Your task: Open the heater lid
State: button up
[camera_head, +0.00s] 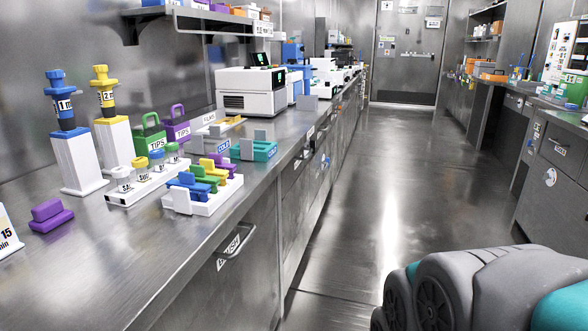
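I cannot tell for sure which thing is the heater. A large white benchtop machine (251,91) with a dark green-lit screen and a vented front stands on the left bench, and its top looks closed. More white machines (328,77) stand behind it, too small to tell their lids. A teal block (262,151) with a grey upright tab lies nearer on the bench. My gripper is not in view; only a grey and teal part of my arm shows at the bottom right, over the floor.
The left bench (112,283) holds blue and yellow pipettes on white stands (79,162), green and purple tip boxes (150,135), a vial rack (146,182) and a rack of coloured pieces (206,196). The aisle floor (385,170) is clear toward the far door (405,55). Another bench lines the right.

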aim_at(343, 58)
jog(key=i+l+z, duration=0.25)
jog(key=i, duration=0.7)
jog(key=i+z, duration=0.3)
jog(key=i, duration=2.8)
jog(key=i+u, duration=0.1)
jog(key=i, duration=0.55)
jog(key=i+l+u, duration=0.1)
jog(key=i, duration=0.5)
jog(key=i+l+u, duration=0.1)
jog(key=i, duration=0.5)
